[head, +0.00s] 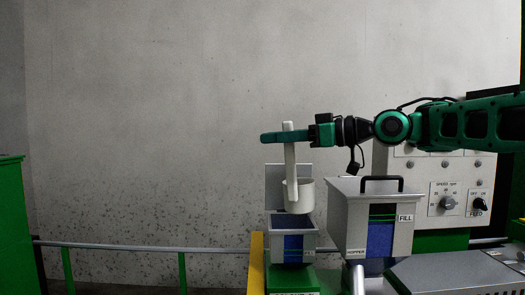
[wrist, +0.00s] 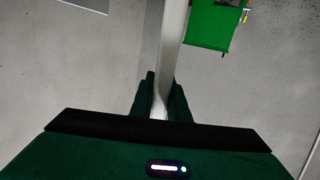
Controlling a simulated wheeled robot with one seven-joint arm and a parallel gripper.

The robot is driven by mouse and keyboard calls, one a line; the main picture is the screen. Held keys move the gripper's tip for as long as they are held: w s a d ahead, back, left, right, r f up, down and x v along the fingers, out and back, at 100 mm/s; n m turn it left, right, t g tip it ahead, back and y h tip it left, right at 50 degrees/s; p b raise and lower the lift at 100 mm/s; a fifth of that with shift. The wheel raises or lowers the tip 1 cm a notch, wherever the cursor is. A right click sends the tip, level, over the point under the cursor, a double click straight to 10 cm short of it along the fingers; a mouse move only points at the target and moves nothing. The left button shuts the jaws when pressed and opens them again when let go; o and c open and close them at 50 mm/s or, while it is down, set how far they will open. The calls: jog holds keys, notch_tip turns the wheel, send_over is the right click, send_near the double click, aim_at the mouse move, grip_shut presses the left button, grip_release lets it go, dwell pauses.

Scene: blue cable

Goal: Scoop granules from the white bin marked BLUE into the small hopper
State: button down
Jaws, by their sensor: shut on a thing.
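My gripper (head: 287,135) is shut on the upright light handle of a scoop (head: 306,192) in the head view. The scoop's round white cup hangs at the handle's lower end, just above the open small hopper (head: 274,242). The small hopper is grey, with a raised back plate and a window showing blue. In the wrist view the handle (wrist: 172,40) runs up between the two dark green fingers (wrist: 160,100). The cup's inside is not visible, so I cannot tell whether it holds granules. I cannot make out the white bin marked BLUE in either view.
A larger grey box marked HOPPER and FILL (head: 347,220) with a black handle stands right of the small hopper. A control panel (head: 455,195) with knobs is behind it. A rail (head: 140,246) runs along the left; a green cabinet (head: 12,220) stands at far left.

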notch_tip(320, 180, up, 6)
jog(key=d, duration=0.1)
jog(key=shift+y, duration=0.4)
jog(key=shift+f, duration=0.1)
dwell(0.4)
